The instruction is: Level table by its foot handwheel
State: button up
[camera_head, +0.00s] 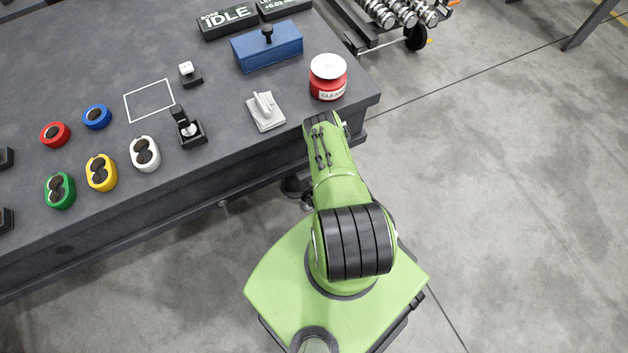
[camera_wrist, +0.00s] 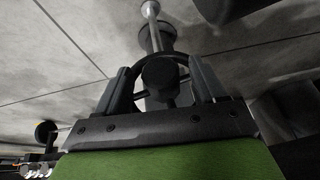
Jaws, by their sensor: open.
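The dark grey table (camera_head: 75,85) fills the left of the head view, with its front edge running beside my arm. In the wrist view a black handwheel (camera_wrist: 158,72) with a round hub sits on a bright metal stem, close in front of my gripper (camera_wrist: 159,67). My gripper is open, with one finger on each side of the wheel. Whether the fingers touch the rim cannot be told. In the head view my gripper and the handwheel cannot be made out clearly beside the table's edge and my arm.
The tabletop holds a blue box (camera_head: 267,50), a red jar (camera_head: 328,78), a white-handled block (camera_head: 265,111), a black joystick (camera_head: 188,127), several coloured rings and a display reading IDLE (camera_head: 228,20). A rack of metal parts (camera_head: 400,14) stands behind. Floor at right is clear.

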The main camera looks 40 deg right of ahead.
jog(key=c, duration=1.1)
jog(key=shift+o, duration=0.2)
jog(key=shift+s+d+f+y, duration=0.1)
jog(key=shift+d+y, duration=0.1)
jog(key=shift+y, duration=0.5)
jog(key=shift+f+m+t+y+b, duration=0.1)
jog(key=shift+m+t+y+b, duration=0.2)
jog(key=shift+y, duration=0.4)
jog(key=shift+a, duration=0.1)
jog(key=o, duration=1.1)
jog(key=shift+c, duration=0.2)
